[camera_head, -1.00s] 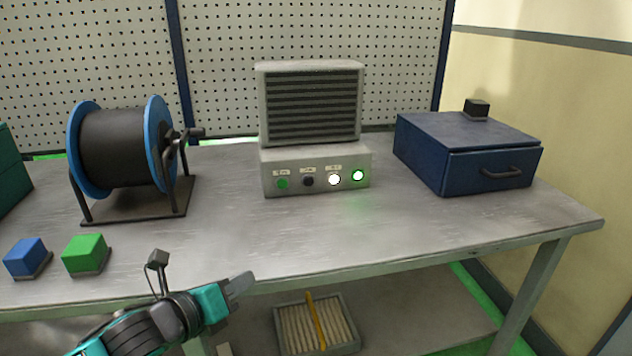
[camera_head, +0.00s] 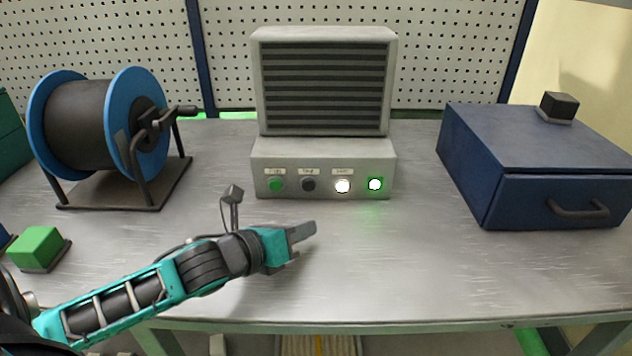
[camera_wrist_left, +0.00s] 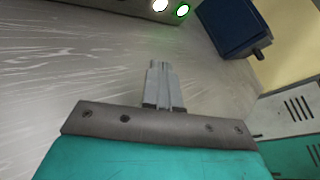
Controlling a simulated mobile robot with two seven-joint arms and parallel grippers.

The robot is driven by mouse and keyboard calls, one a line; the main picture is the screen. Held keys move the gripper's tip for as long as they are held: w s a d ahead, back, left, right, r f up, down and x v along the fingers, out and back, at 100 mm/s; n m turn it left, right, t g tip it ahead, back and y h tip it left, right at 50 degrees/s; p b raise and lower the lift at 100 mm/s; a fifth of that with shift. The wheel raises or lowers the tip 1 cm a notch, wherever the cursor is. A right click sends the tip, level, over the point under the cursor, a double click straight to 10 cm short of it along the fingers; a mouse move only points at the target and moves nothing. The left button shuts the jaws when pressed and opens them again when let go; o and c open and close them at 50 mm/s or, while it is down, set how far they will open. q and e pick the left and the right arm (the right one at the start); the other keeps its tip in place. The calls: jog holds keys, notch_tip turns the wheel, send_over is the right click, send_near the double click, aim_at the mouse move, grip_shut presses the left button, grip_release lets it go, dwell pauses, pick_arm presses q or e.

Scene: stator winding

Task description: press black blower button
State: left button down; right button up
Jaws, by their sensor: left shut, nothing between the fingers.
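The grey blower (camera_head: 323,110) stands at the back middle of the bench. Its front panel carries a green button (camera_head: 275,184), the black button (camera_head: 308,184), a lit white button (camera_head: 342,186) and a lit green lamp (camera_head: 375,184). My left gripper (camera_head: 312,229) is shut and empty, in front of and below the panel, apart from it. In the left wrist view its closed fingers (camera_wrist_left: 162,84) point over the bench, with the lit white button (camera_wrist_left: 160,5) at the top edge. The black button is out of the left wrist view. My right gripper is not in view.
A cable reel (camera_head: 100,135) with blue flanges stands at the left. A green block (camera_head: 36,247) lies at the front left. A dark blue drawer box (camera_head: 535,165) with a black block (camera_head: 559,106) on top is at the right. The bench (camera_head: 450,260) is clear at the front right.

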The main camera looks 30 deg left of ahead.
aim_at(309, 185)
pick_arm(q)
jog(key=shift+s, duration=0.1)
jog(key=shift+w+a, duration=0.25)
jog(key=shift+w, duration=0.1)
jog(key=w+a, duration=0.1)
jog(key=w, duration=0.1)
jog(key=w+a+b, duration=0.2)
jog(key=w, duration=0.1)
jog(key=shift+w+a, duration=0.15)
jog(key=shift+w, duration=0.2)
jog(key=shift+w+a, duration=0.4)
jog(key=shift+w, duration=0.15)
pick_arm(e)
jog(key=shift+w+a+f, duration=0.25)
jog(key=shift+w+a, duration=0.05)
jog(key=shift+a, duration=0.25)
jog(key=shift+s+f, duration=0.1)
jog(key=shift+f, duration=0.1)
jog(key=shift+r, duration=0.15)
pick_arm(q)
jog(key=shift+w+a, duration=0.1)
jog(key=shift+w, duration=0.05)
